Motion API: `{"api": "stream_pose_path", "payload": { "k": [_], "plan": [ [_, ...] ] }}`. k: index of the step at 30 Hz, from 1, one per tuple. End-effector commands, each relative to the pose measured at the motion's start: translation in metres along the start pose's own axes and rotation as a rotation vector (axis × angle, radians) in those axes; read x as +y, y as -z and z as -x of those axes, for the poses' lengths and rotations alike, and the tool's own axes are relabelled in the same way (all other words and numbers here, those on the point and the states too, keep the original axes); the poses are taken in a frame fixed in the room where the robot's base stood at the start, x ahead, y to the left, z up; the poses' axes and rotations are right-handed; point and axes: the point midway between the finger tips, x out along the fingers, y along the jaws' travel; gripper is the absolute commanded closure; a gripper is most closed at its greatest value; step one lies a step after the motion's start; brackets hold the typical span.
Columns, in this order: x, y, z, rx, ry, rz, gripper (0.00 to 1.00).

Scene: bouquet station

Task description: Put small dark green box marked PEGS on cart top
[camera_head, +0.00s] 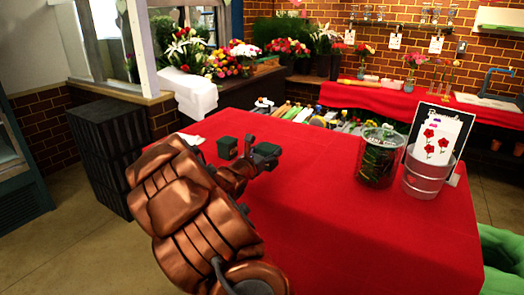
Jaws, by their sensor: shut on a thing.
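My gripper (258,164) is at the end of my copper-coloured arm, over the far left part of the red-covered table. It is shut on a small dark green box (267,150), which sits at the fingertips. Whether the box touches the cloth cannot be told. Its marking is too small to read. I cannot tell which surface is the cart top; the red-covered top (330,205) lies under and around the gripper.
A black slatted crate (97,150) stands at left. Flowers fill the back. The middle of the red top is clear.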

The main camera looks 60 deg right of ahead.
Motion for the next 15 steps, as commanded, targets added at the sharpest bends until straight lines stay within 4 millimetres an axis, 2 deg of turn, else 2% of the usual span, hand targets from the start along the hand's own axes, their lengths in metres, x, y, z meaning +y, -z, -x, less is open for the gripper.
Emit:
{"api": "stream_pose_path", "payload": {
  "k": [9, 15],
  "plan": [
    [0.032, 0.004, -0.029, 0.005, -0.001, -0.001, 0.71],
    [0.042, 0.005, -0.037, 0.001, -0.001, -0.002, 0.71]
  ]
}}
